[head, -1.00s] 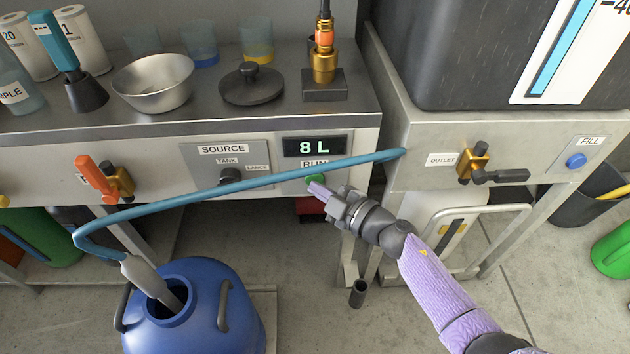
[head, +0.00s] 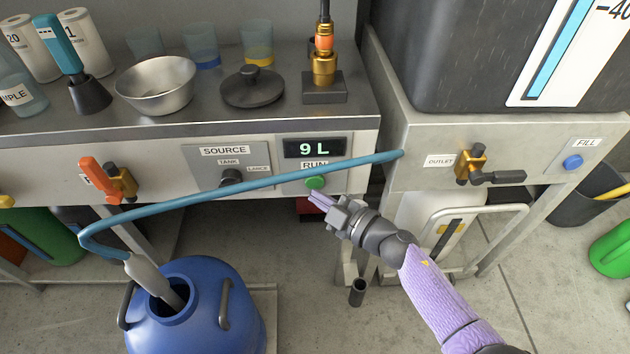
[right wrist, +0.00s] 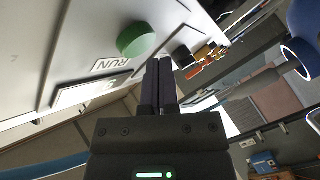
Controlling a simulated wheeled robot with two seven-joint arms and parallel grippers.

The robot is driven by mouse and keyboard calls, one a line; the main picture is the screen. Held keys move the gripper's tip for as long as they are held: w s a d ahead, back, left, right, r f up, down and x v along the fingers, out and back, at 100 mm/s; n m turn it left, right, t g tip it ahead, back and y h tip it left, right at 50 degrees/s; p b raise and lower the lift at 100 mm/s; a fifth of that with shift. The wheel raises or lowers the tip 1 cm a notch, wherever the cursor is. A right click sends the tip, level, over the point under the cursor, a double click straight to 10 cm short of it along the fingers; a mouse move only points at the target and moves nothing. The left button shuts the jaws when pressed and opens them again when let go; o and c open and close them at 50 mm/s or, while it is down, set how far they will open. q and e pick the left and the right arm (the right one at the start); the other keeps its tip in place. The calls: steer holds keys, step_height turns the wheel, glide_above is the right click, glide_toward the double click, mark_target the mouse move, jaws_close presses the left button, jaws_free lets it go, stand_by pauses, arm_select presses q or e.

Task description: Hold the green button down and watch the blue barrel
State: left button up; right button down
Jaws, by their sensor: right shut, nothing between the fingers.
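The green button (head: 315,183) sits on the panel under the RUN label, below a display (head: 314,148) reading 9 L. It also shows in the right wrist view (right wrist: 136,39), uncovered. My right gripper (head: 316,199) is shut and empty, just below the button and apart from it; its fingers also show in the right wrist view (right wrist: 158,82). The liquid level inside cannot be seen. My left gripper is not in view.
A blue hose (head: 250,178) crosses in front of the panel, close above my right gripper. An orange-handled valve (head: 100,180) is at left. The outlet valve (head: 472,163) and blue FILL button (head: 573,162) are at right. A bowl (head: 157,86) stands on the bench.

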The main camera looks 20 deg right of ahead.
steer(key=s+p, duration=0.1)
steer(key=s, duration=0.1)
steer(key=s+a+p, duration=0.1)
steer(key=s, duration=0.2)
steer(key=shift+a, duration=0.2)
stand_by(0.3)
